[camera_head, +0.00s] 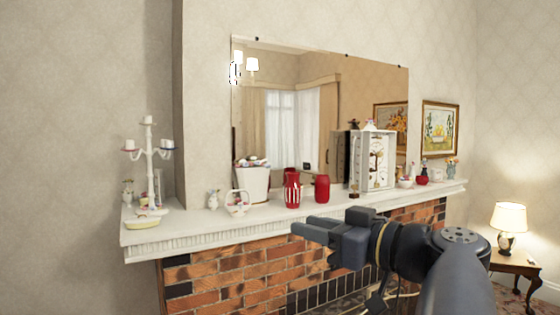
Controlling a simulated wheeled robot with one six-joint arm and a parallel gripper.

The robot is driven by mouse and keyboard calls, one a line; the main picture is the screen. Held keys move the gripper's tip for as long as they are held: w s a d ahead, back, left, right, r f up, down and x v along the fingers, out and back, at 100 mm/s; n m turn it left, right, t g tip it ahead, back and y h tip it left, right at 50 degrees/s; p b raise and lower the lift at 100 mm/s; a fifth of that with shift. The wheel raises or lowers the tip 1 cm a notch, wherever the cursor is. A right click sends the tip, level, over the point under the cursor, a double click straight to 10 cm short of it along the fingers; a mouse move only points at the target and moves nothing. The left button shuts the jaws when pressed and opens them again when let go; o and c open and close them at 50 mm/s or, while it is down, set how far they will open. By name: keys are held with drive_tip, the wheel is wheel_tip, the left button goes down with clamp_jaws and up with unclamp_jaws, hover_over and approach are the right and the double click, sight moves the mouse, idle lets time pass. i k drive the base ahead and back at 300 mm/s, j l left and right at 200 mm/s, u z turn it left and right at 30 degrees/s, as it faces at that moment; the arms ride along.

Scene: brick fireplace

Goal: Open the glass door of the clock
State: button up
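The clock (375,160) stands on the white mantel shelf, right of the middle. It has an upright white case with a small peak on top, and a dial and pendulum show at its front. I cannot tell whether its glass door is shut or ajar. My gripper (313,229) is in front of the shelf, lower left of the clock and apart from it. Its two dark fingers point left with a gap between them, and nothing is seen in them.
On the mantel shelf (270,214) a red vase (292,190) and a red jar (322,188) stand left of the clock. A bowl (405,182) and small ornaments stand to its right. A mirror (290,110) is behind. A lamp (508,220) stands on a side table at right.

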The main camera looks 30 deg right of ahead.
sight(366, 169)
drive_tip(key=i+l, duration=0.25)
drive_tip(key=l, duration=0.3)
drive_tip(key=i+l+z, duration=0.1)
drive_tip(key=i+l, duration=0.15)
drive_tip(key=l, duration=0.25)
drive_tip(key=i+l, duration=0.3)
drive_tip(key=l, duration=0.25)
drive_tip(key=i+l, duration=0.25)
drive_tip(key=l, duration=0.25)
drive_tip(key=i+l+z, duration=0.1)
drive_tip(key=i+l, duration=0.2)
drive_tip(key=l, duration=0.25)
drive_tip(key=i+l, duration=0.3)
drive_tip(key=l, duration=0.15)
drive_tip(key=i+l+z, duration=0.1)
drive_tip(key=i+l, duration=0.2)
drive_tip(key=l, duration=0.2)
